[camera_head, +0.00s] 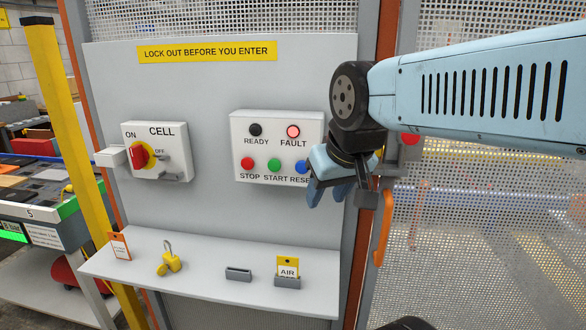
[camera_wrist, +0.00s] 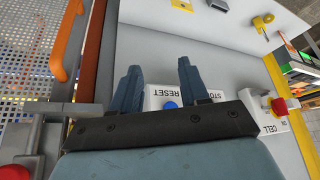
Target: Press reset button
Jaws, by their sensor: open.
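The blue reset button (camera_head: 301,167) is at the right end of the lower row on the white control box (camera_head: 277,122), beside the green start button (camera_head: 274,165) and red stop button (camera_head: 247,164). My gripper (camera_head: 329,190) is open and empty, near the box's lower right corner, and covers part of the RESET label. In the wrist view the blue button (camera_wrist: 171,105) shows partly between the two fingers, above the gripper's dark bar. I cannot tell whether anything touches it.
A CELL switch (camera_head: 139,156) with a red knob is on the panel's left. The shelf (camera_head: 205,277) below holds a yellow padlock (camera_head: 169,263), an orange-edged tag (camera_head: 120,246) and an AIR tag (camera_head: 288,268). An orange handle (camera_head: 384,228) hangs right of my gripper.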

